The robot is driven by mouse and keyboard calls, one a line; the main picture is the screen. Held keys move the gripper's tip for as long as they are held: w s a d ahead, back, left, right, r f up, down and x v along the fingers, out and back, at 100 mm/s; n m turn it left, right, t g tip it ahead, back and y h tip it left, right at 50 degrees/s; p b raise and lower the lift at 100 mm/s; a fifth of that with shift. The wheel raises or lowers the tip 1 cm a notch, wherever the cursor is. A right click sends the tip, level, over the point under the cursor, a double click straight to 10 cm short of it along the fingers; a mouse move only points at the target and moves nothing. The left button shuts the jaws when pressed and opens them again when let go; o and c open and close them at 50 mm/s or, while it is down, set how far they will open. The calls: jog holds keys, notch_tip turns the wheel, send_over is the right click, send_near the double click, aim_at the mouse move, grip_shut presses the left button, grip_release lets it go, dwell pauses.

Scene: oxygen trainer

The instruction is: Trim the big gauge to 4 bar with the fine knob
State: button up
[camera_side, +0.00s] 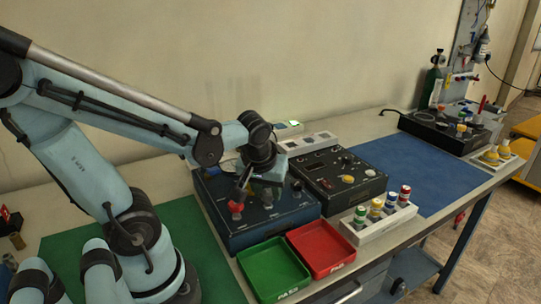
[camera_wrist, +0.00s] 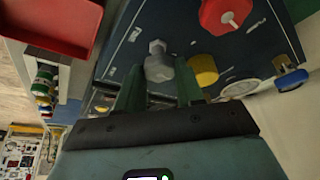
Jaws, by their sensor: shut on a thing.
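The dark blue trainer box (camera_side: 268,234) stands on the bench beneath my gripper (camera_side: 264,188). In the wrist view my gripper (camera_wrist: 158,75) has its green fingers on either side of a grey knob (camera_wrist: 158,66) and is shut on it. I cannot read a label that marks this as the fine knob. A yellow knob (camera_wrist: 204,70) sits right beside it and a red knob (camera_wrist: 222,14) stands farther up. A pale round dial (camera_wrist: 240,88), perhaps the big gauge, lies at the right; its reading is too small to tell.
A green tray (camera_side: 273,272) and a red tray (camera_side: 322,250) lie in front of the box. A second dark panel (camera_side: 340,182) and a rack of coloured bottles (camera_side: 378,226) stand to the right.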

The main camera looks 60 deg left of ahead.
jog(key=shift+c, duration=0.3)
jog(key=m, duration=0.2)
jog(key=m+t+h, duration=0.1)
jog(key=m, duration=0.1)
jog(key=shift+s+a+m, duration=0.1)
jog(key=shift+a+m, duration=0.05)
jog(key=shift+m, duration=0.15)
jog(key=shift+m+h, duration=1)
jog(key=shift+m, duration=1)
jog(key=o, duration=1.1)
jog(key=shift+c, duration=0.2)
jog(key=v, duration=1.2)
jog(key=shift+s+a, duration=0.15)
jog(key=shift+s, duration=0.05)
